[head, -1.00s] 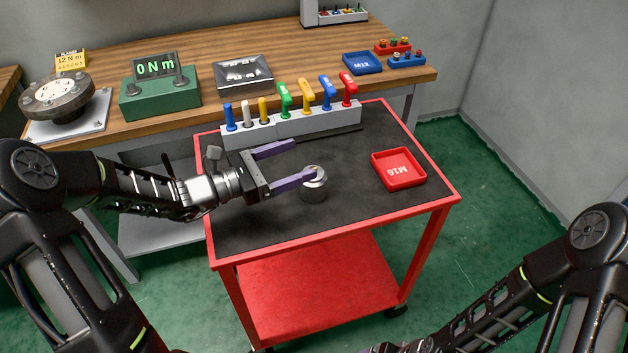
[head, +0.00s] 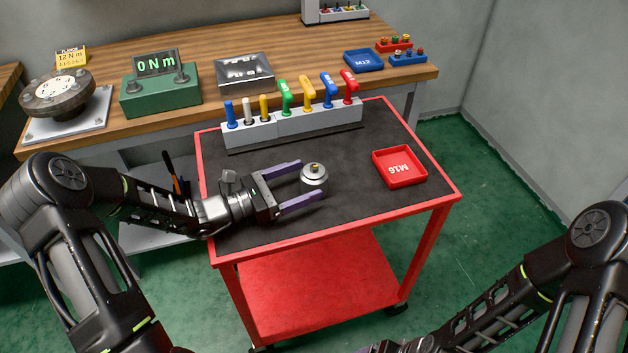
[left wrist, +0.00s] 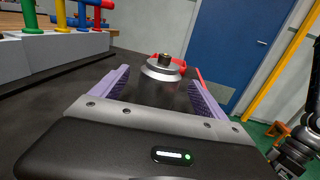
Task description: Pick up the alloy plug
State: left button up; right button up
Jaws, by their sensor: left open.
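The alloy plug (head: 314,176) is a short silver cylinder with a small brass-coloured top, upright on the dark mat of the red cart. My left gripper (head: 312,182) is open, with its two purple fingers pointing right toward the plug. The plug is at the fingertips, between or just beyond them. In the left wrist view the plug (left wrist: 162,75) stands centred between the two fingers, its lower part dim. I see no finger closed on it.
A grey rack (head: 290,124) of coloured-handled tools stands along the cart's back edge. A red M16 tray (head: 399,167) lies right of the plug. The mat (head: 345,215) in front is clear. A wooden bench behind holds a green torque display (head: 160,98) and a flange (head: 58,95).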

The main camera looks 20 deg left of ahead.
aim_at(324, 173)
pick_arm(q)
jog(key=x, duration=0.6)
jog(key=shift+w+d+p, duration=0.1)
jog(key=shift+p, duration=0.25)
jog(key=shift+c, duration=0.4)
grip_shut()
dwell(0.6)
